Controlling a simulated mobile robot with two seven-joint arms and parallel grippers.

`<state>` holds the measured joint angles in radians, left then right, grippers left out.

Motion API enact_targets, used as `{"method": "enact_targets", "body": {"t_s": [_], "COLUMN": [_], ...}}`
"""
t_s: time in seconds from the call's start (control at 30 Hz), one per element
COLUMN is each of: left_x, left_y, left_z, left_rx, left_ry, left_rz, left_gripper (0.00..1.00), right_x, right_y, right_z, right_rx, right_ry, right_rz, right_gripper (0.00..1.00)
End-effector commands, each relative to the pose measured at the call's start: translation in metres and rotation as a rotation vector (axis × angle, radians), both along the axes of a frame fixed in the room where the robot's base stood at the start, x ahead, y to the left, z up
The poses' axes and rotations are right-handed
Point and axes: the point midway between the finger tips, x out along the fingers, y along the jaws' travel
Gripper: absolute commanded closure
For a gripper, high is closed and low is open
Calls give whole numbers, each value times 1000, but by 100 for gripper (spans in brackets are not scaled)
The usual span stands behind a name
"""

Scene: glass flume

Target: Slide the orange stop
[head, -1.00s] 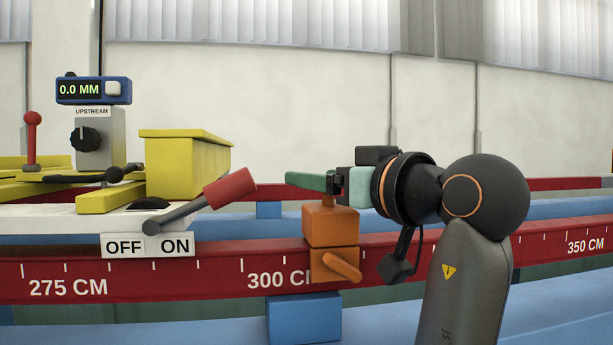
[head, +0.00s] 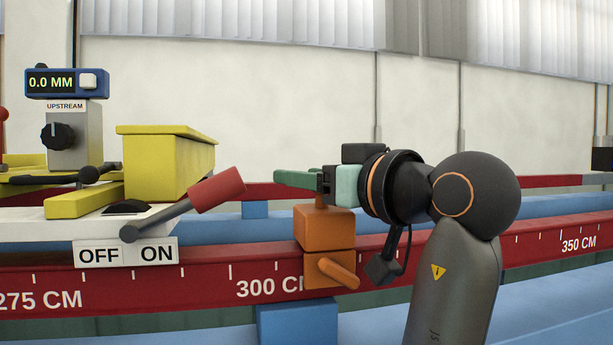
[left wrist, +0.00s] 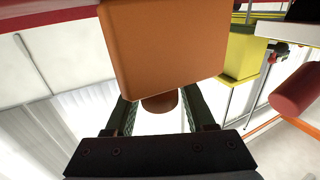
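The orange stop (head: 325,229) sits on the red rail just right of the 300 CM mark. It is a block with a slanted handle (head: 333,272) on its front and a short post (head: 321,199) on top. My left gripper (head: 294,178) is above the block, its green fingers level and pointing left in the head view. In the left wrist view, the block (left wrist: 163,45) fills the upper middle. The round post (left wrist: 160,103) stands between the two fingers, with small gaps visible beside it. The left gripper is open around the post. My right gripper is not in view.
The red scale rail (head: 210,277) runs left to right. Left of the stop are a red-ended lever (head: 217,189) by an OFF/ON plate (head: 127,253), a yellow block (head: 165,168) and a gauge reading 0.0 MM (head: 62,83). A blue block (head: 297,322) is below the stop.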

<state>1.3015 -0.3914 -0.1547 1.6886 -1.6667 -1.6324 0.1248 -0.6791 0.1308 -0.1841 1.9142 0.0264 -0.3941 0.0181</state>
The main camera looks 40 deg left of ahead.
Motion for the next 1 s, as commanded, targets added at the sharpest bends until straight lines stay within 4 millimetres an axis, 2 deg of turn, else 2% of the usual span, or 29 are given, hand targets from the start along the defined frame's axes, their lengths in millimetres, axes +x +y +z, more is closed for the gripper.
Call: {"method": "enact_targets", "body": {"t_s": [0.07,0.47,1.0], "left_x": [0,0,0], "left_y": [0,0,0], "left_z": [0,0,0], "left_rx": [0,0,1], "left_ry": [0,0,0], "left_rz": [0,0,0], "left_gripper": [56,100,100], "right_x": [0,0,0], "right_y": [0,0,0], "right_z": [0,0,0], "right_rx": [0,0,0], "right_ry": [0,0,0], "right_rz": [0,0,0], "right_gripper": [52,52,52]}}
